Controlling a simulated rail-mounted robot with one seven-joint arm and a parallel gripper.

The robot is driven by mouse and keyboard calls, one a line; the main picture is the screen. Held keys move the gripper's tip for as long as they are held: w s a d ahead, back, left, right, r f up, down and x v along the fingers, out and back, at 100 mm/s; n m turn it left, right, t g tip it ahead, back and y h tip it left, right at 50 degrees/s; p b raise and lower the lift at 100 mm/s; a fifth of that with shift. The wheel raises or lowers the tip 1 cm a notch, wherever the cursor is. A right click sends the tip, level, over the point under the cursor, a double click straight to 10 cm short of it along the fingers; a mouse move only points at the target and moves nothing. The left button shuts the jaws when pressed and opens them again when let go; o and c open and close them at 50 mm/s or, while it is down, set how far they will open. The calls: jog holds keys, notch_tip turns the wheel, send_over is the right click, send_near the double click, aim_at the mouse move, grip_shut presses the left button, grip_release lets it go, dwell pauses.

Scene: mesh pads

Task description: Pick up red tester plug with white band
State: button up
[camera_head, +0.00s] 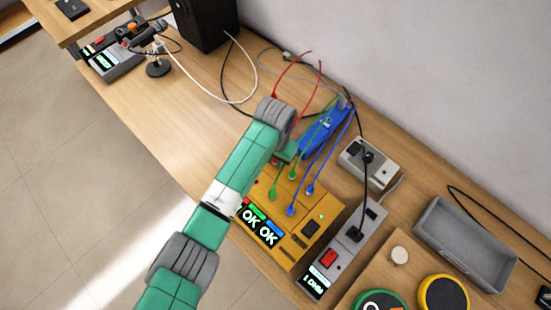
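The yellow tester (318,212) sits on the wooden bench, with an "OK OK" display at its front left. Two green plugs and two blue plugs stand in its top, on green and blue leads. Two red leads (320,78) come from the back and run down behind my wrist. I cannot make out the red plug with the white band; my arm covers the area where the red leads end. My arm reaches over the tester's left side. My gripper's fingers are hidden below the wrist, so I cannot see whether they hold anything.
A blue device (327,128) lies behind the tester. A grey power strip (345,250) and a grey-white box (369,164) are to its right. A grey tray (465,243) and round green and yellow pads (443,294) are further right. A black box (205,22) stands at the back left.

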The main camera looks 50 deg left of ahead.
grip_shut()
notch_tip(320, 180, up, 4)
jog(key=shift+r+p, duration=0.1)
jog(key=shift+p, duration=0.65)
jog(key=s+a+p, duration=0.2)
jog(key=s+a, duration=0.2)
jog(key=s, duration=1.2)
notch_tip(320, 180, up, 6)
jog(key=p, duration=0.6)
jog(key=shift+w, duration=0.3)
notch_tip(320, 180, up, 3)
jog(key=p, duration=0.4)
